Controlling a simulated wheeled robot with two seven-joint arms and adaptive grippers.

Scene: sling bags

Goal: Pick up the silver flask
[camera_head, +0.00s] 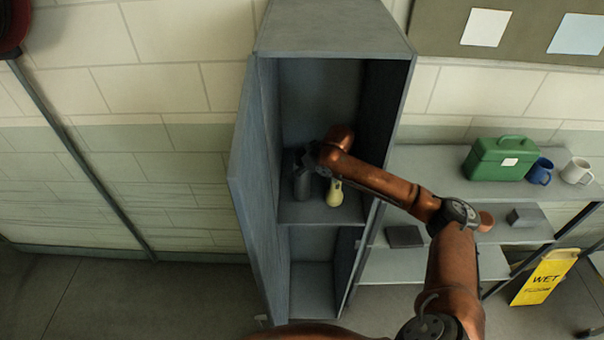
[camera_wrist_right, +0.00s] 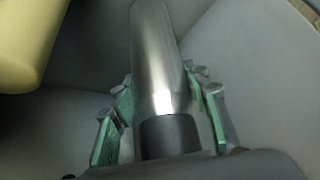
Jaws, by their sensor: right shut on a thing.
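The silver flask (camera_wrist_right: 158,65) has a shiny metal body and a dark cap. In the right wrist view it lies between the green-padded fingers of my right gripper (camera_wrist_right: 160,125), which is shut on it near the cap end. In the head view my right arm reaches into the grey locker from the right, and the gripper is small and dark there. A dark grey upright shape (camera_head: 301,184) under it on the shelf looks like the flask, but the gripper blends with it. My left gripper is not in view.
A pale yellow bottle (camera_head: 335,192) stands close to the right of the flask in the locker (camera_head: 334,35); it also shows in the right wrist view (camera_wrist_right: 30,40). The locker door (camera_head: 250,190) is open at left. Shelves with a green box (camera_head: 498,160) and mugs stand at right.

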